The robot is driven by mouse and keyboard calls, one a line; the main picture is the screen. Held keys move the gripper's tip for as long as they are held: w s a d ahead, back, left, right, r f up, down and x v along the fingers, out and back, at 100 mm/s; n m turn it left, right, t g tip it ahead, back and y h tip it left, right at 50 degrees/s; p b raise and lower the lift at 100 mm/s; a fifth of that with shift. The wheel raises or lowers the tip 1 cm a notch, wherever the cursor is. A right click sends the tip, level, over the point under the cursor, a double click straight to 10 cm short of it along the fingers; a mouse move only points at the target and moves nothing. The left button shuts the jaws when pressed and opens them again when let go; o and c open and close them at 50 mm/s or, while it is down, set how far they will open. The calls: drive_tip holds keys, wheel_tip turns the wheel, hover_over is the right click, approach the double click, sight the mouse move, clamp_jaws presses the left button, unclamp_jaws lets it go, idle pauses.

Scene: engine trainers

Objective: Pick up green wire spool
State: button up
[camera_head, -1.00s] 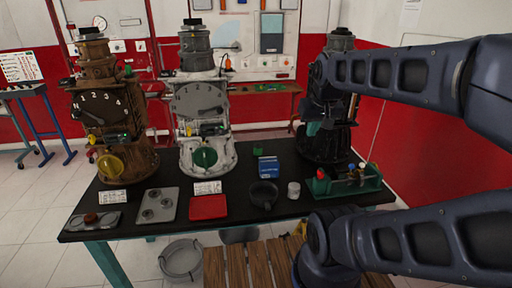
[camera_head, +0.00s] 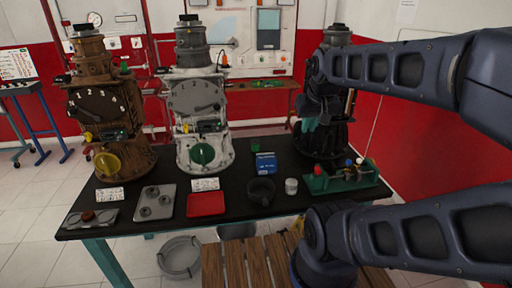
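A small green cylinder, which looks like the green wire spool (camera_head: 255,145), stands on the black table (camera_head: 232,186) behind a blue box. My arm reaches in from the right, and its end hangs down in front of the dark engine at the table's right. My gripper (camera_head: 309,124) seems to be there, to the right of the spool and apart from it. It blends with the dark engine, so its fingers cannot be made out clearly. Nothing is seen held.
The blue box (camera_head: 265,163), a black bowl (camera_head: 261,191), a white can (camera_head: 291,186) and a green tray with small parts (camera_head: 342,181) lie near the spool. A white engine (camera_head: 201,101) stands to its left. A red tray (camera_head: 206,204) is at the front.

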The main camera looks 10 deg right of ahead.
drive_tip(key=o, duration=1.2)
